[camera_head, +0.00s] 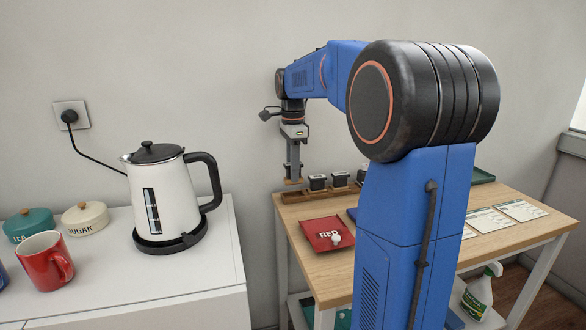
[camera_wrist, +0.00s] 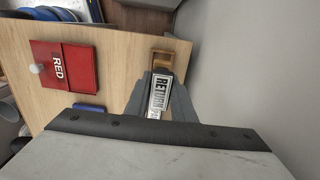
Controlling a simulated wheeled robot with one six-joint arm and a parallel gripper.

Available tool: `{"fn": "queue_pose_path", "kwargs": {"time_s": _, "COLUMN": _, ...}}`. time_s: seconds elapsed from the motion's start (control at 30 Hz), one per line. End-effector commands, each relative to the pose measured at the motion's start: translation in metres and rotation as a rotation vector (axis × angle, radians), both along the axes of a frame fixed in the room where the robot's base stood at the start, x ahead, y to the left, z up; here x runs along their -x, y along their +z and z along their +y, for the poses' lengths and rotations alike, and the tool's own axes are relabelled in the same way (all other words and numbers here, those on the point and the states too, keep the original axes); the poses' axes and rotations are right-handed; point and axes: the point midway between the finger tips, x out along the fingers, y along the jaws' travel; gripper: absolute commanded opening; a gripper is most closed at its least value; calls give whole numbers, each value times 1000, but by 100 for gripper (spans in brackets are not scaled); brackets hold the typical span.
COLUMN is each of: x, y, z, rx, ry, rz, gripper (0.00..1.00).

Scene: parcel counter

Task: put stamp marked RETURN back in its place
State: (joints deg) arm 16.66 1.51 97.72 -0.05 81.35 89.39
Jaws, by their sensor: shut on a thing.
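My gripper (camera_head: 293,178) points down over the left end of a wooden stamp rack (camera_head: 290,197) at the back of the wooden table. In the wrist view my gripper (camera_wrist: 160,98) is shut on the stamp marked RETURN (camera_wrist: 157,95), with its white label facing the camera. In the wrist view an end of the rack (camera_wrist: 163,54) with an open compartment shows just beyond the stamp. Two dark stamps (camera_head: 317,182) (camera_head: 340,179) stand in the rack to the right of my gripper. Whether the held stamp touches the rack is hard to tell.
A red ink pad marked RED (camera_head: 322,228) with a white knob lies in front of the rack; it also shows in the wrist view (camera_wrist: 78,66). A blue pad is partly hidden behind my arm. Cards (camera_head: 488,222) lie at right. A kettle (camera_head: 165,195) stands on the white cabinet at left.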

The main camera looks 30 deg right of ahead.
Motion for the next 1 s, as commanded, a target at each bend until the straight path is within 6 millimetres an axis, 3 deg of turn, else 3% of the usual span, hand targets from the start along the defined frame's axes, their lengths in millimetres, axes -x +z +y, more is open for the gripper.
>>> {"fn": "queue_pose_path", "kwargs": {"time_s": 1.0, "x": 0, "y": -25, "z": 0, "rx": 0, "ry": 0, "rz": 1, "gripper": 0}}
